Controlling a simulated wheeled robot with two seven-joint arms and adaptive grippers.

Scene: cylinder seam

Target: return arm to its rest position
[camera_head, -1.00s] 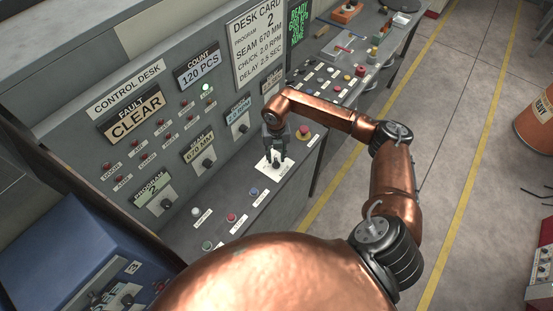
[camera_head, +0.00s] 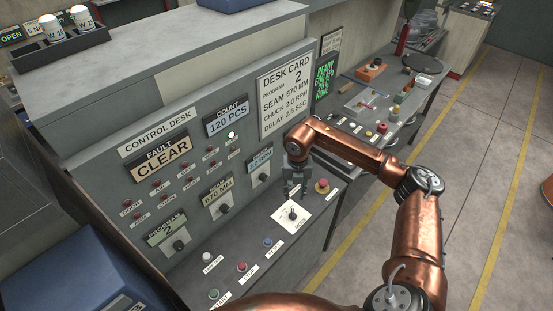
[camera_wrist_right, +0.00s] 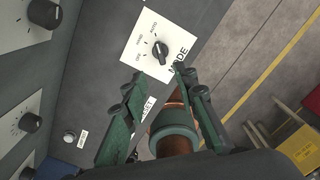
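My right arm in copper reaches in from the lower right of the head view. Its gripper (camera_head: 294,193) hangs over the control desk, just above the mode knob (camera_head: 292,215) on its white plate. In the right wrist view the mode knob (camera_wrist_right: 160,49) is black, and a gap shows between it and the fingertips (camera_wrist_right: 158,78). The fingers are spread with nothing between them. I cannot read the knob's setting for sure. My left gripper is out of view.
A red mushroom button (camera_head: 322,185) sits close to the right gripper on the desk (camera_head: 262,272). Coloured push buttons line the desk's front. The upright panel with more knobs stands behind. A side table (camera_head: 425,95) with parts is beyond. Open floor (camera_head: 480,130) lies right.

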